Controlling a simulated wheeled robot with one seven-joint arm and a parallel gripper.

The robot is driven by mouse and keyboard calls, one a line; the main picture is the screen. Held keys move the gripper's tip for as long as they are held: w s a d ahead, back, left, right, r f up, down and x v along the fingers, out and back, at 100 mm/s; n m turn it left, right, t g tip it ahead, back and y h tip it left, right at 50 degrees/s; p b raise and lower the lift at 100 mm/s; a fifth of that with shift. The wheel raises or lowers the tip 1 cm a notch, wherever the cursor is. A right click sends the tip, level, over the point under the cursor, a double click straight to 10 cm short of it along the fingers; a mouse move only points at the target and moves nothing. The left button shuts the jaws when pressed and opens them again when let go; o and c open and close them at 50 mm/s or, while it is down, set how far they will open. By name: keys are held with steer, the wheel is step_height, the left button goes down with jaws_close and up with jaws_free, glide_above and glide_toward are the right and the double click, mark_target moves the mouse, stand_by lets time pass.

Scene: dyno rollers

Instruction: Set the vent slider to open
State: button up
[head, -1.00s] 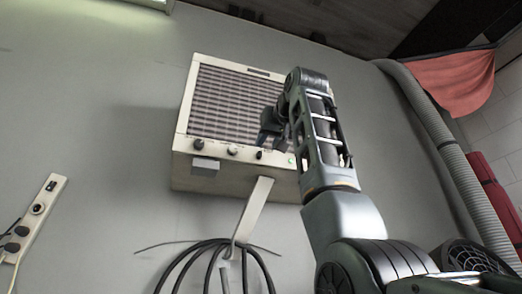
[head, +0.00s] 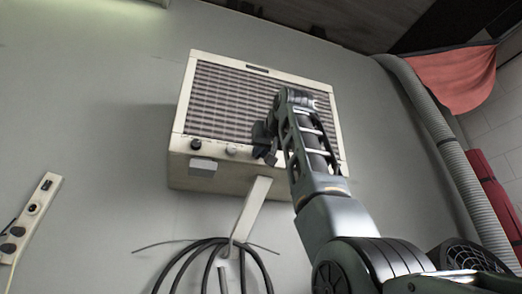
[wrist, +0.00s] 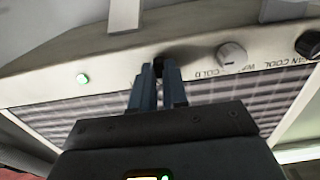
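The vent slider (wrist: 158,63) is a small dark piece on the front panel of the beige wall unit (head: 183,117). In the wrist view, which shows the panel upside down, it sits at the fingertips of my gripper (wrist: 160,71). The two blue-grey fingers are close together with a narrow gap between them. I cannot tell whether they touch or grip the slider. In the head view my gripper (head: 266,152) covers the slider's place, right of the knobs. No slider label or slot can be read.
A black knob (wrist: 308,44) and a silver knob (wrist: 232,56) are beside the slider. A pale strip (head: 252,207) hangs below the unit above coiled cables (head: 197,262). A grey hose (head: 448,150) runs at the right.

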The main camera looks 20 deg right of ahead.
jaws_close()
